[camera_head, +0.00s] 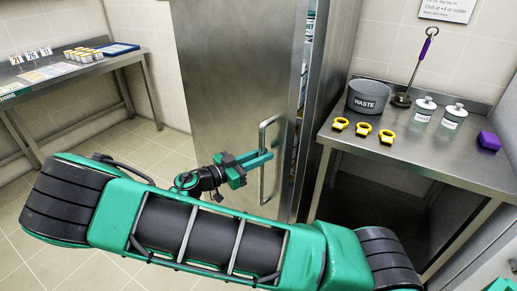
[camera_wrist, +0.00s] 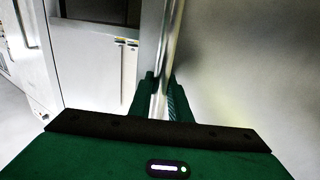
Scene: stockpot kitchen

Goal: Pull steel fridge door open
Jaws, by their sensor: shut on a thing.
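The steel fridge door (camera_head: 235,75) stands slightly ajar in the head view. A gap along its right edge shows a strip of the inside with some stored items (camera_head: 308,28). Its vertical bar handle (camera_head: 262,188) is near that right edge. My green gripper (camera_head: 262,157) is shut around the handle at mid-height. In the wrist view the handle (camera_wrist: 172,45) runs up between my two fingers (camera_wrist: 160,98), and the door's steel face (camera_wrist: 245,70) fills the right side.
A second steel table (camera_head: 65,78) stands at the left wall. Tiled floor (camera_head: 150,150) before the door is clear.

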